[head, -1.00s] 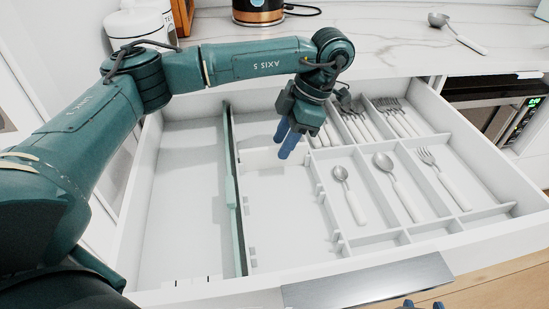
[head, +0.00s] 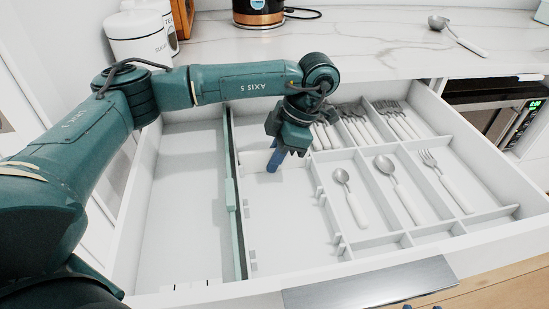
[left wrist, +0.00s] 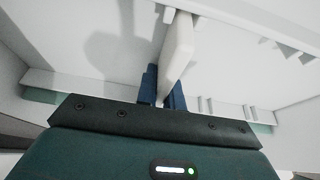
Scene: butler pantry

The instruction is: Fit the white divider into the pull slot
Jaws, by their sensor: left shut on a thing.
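My left gripper (head: 275,160) is shut on the white divider (left wrist: 179,48), a thin white plate between its blue fingers in the left wrist view. The gripper is over the wide empty compartment of the drawer insert (head: 285,235), toward its back. In the head view the plate blends with the white insert, and I cannot tell whether it touches the walls. Small paired slot ribs line both sides of this compartment; those nearest the metal pull (head: 370,286) are at the front left (head: 252,262) and front right (head: 341,242). My right gripper (head: 422,307) shows only two separated blue tips.
Spoons (head: 390,172) and forks (head: 440,175) lie in the compartments on the right. A green-edged rail (head: 231,205) bounds the insert on the left, with an empty drawer strip (head: 180,210) beyond it. The marble counter (head: 400,50) is behind.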

